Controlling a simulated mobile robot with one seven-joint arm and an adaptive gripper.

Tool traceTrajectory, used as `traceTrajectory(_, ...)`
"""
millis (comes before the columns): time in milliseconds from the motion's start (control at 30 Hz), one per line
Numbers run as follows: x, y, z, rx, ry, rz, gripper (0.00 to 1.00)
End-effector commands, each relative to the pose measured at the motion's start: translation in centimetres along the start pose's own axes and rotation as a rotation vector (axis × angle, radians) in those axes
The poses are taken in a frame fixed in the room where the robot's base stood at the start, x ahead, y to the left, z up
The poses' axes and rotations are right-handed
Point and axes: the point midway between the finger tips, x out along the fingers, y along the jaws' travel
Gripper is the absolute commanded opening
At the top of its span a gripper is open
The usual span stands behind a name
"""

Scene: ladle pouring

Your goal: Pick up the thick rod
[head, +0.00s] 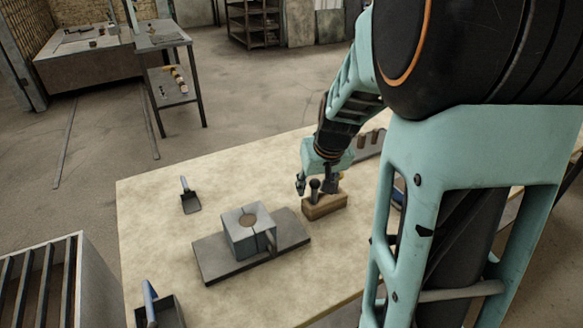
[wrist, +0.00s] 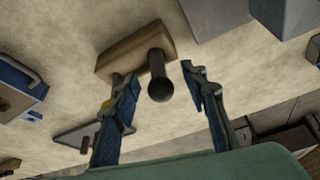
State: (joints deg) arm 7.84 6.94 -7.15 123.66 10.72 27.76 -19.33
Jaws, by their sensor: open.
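A thick dark rod (head: 314,190) with a rounded top stands upright in a wooden block (head: 325,207) on the table. The rod (wrist: 158,78) and the block (wrist: 122,55) also show in the wrist view. My gripper (head: 318,186) is open and empty, just above the block. In the wrist view, the two fingers of my gripper (wrist: 158,74) appear on either side of the rod, with visible gaps on both sides. I cannot tell whether the fingertips are level with the rod.
A grey two-part mould (head: 240,232) sits on a dark plate (head: 215,266) left of the block. A small scoop (head: 190,203) lies farther back, and a blue-handled pan (head: 172,313) at the front left. My arm hides the table's right side. Bare tabletop (head: 150,235) shows at left.

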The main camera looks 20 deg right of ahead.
Motion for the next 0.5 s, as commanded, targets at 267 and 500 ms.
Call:
traceTrajectory(267,0.64,0.01,-0.05,0.0,0.001,0.0,0.4)
traceTrajectory(500,0.63,0.01,-0.05,0.0,0.001,0.0,0.2)
